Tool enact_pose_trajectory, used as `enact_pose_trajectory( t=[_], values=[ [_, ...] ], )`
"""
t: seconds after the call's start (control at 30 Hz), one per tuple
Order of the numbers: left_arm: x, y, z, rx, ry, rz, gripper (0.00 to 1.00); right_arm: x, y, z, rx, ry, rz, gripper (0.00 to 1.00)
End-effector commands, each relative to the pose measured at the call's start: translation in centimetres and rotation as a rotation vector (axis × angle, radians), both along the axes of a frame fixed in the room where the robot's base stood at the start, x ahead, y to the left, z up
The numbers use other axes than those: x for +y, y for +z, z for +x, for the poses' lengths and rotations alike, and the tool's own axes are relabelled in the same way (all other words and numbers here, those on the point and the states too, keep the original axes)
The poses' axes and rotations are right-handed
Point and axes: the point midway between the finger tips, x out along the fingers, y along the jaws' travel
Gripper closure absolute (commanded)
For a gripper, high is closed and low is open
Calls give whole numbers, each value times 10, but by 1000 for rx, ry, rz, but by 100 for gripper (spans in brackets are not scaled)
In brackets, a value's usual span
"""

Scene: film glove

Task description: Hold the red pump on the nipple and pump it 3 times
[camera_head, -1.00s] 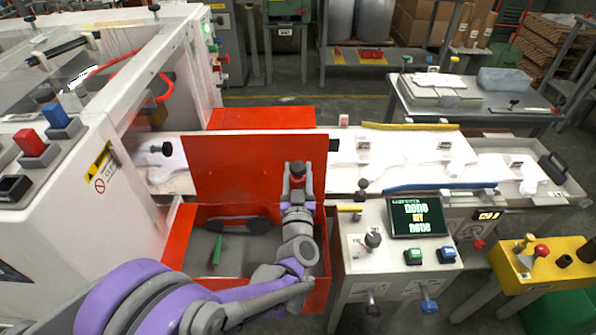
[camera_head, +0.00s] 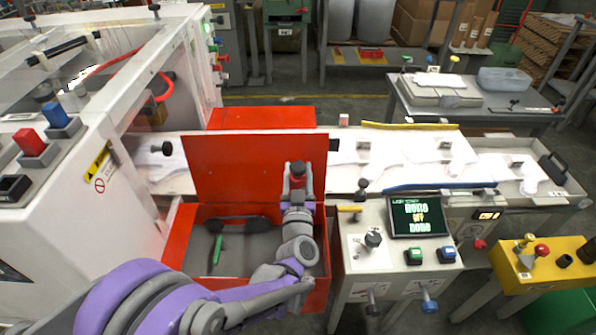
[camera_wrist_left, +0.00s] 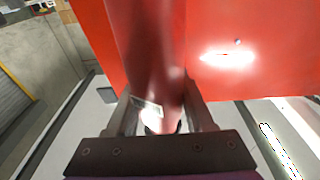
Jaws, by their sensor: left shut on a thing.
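My left gripper (camera_head: 297,182) is upright over the red toolbox, in front of its raised lid. It is shut on the red pump (camera_head: 297,168), of which only a small red and dark end shows between the fingers. In the left wrist view a red cylinder, the pump's body (camera_wrist_left: 150,55), with a small pale label, stands between the fingers. The gripper (camera_wrist_left: 160,115) shows there at both sides of it. I cannot make out the nipple in either view. My right gripper is out of view.
The open red toolbox (camera_head: 178,240) holds a green-handled tool (camera_head: 217,243) and a dark tool (camera_head: 238,224). A white control panel (camera_head: 352,258) with a screen (camera_head: 417,217) stands right of it. A white machine (camera_head: 60,215) is at left, a conveyor (camera_head: 345,178) behind, a yellow stand (camera_head: 562,275) at right.

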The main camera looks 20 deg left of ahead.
Motion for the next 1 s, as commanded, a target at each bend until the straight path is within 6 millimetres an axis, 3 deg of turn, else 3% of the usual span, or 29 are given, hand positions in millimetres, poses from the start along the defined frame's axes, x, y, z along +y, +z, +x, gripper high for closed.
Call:
enact_pose_trajectory(
  t=[0.03,0.27,1.0],
  values=[
    [0,0,0,0,0,0,100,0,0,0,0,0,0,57],
    [0,0,0,0,0,0,100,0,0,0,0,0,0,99],
    [0,0,0,0,0,0,100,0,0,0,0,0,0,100]
  ],
)
